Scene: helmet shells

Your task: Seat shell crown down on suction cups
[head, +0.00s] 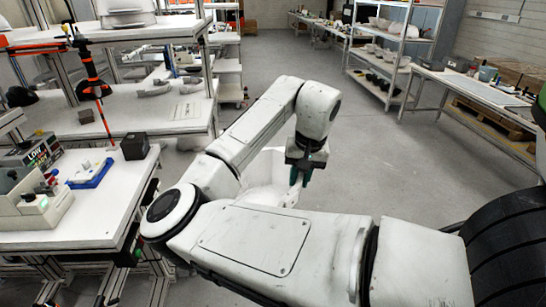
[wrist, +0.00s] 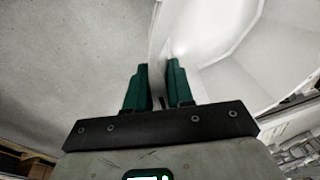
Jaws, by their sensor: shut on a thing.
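My gripper (head: 301,176) is shut on the rim of a white helmet shell (head: 264,174), which hangs in the air beyond my arm. My arm hides much of the shell in the head view. In the wrist view, the green fingers of my gripper (wrist: 158,85) stand on both sides of the shell's thin edge. The hollow inside of the white shell (wrist: 235,40) fills the upper right of that view. Its open side seems to face sideways or up, but I cannot tell its exact tilt. I cannot make out any suction cups in either view.
A white bench (head: 80,218) on the left holds a blue tray (head: 92,173), a dark block (head: 134,147) and small devices. Shelved workbenches (head: 150,108) stand behind it. A shelf rack (head: 385,60) and a long table (head: 475,85) stand at the right. The grey floor (head: 400,150) between is clear.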

